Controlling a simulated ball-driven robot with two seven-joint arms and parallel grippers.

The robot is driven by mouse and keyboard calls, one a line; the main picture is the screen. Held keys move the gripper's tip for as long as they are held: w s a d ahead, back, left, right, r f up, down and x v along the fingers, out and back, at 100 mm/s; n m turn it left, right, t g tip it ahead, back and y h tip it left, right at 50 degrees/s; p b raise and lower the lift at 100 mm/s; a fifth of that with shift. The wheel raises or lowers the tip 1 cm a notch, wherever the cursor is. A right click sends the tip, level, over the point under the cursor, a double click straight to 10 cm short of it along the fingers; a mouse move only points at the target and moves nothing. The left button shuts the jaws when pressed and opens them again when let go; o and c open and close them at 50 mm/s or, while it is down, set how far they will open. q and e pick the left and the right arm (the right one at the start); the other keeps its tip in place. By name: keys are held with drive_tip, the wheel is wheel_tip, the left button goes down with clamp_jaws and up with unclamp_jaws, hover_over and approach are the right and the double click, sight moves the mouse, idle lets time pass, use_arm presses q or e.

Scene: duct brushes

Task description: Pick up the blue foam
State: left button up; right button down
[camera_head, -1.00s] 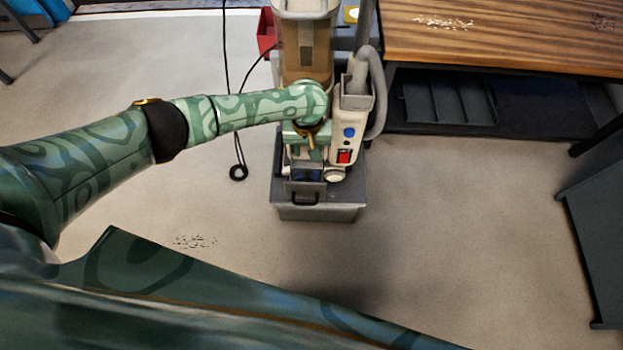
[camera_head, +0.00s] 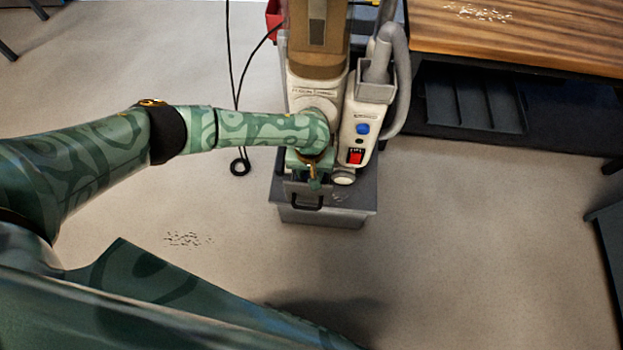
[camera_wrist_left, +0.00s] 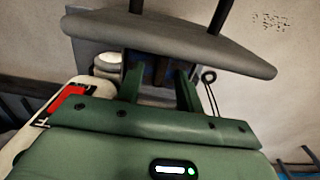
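My left gripper (camera_head: 308,168) is at the front of the vacuum machine, over the grey base box. In the left wrist view its two green fingers (camera_wrist_left: 158,82) stand apart, with a gap between them. Beyond that gap is a dark recess with a bluish patch (camera_wrist_left: 157,70), which may be the blue foam; its outline is too dim to tell. I cannot tell whether the fingers touch it. In the head view the gripper and wrist hide this spot. My right gripper is not in view.
The machine's white control unit (camera_head: 357,133), with a blue knob and red switch, stands close right of my gripper. A black handle (camera_head: 307,201) is on the grey box (camera_head: 325,216). A black cable (camera_head: 236,110) hangs at left. A wooden table (camera_head: 530,35) stands at right.

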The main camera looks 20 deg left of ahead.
use_arm(q)
clamp_jaws()
drive_tip(key=shift+r, duration=0.2)
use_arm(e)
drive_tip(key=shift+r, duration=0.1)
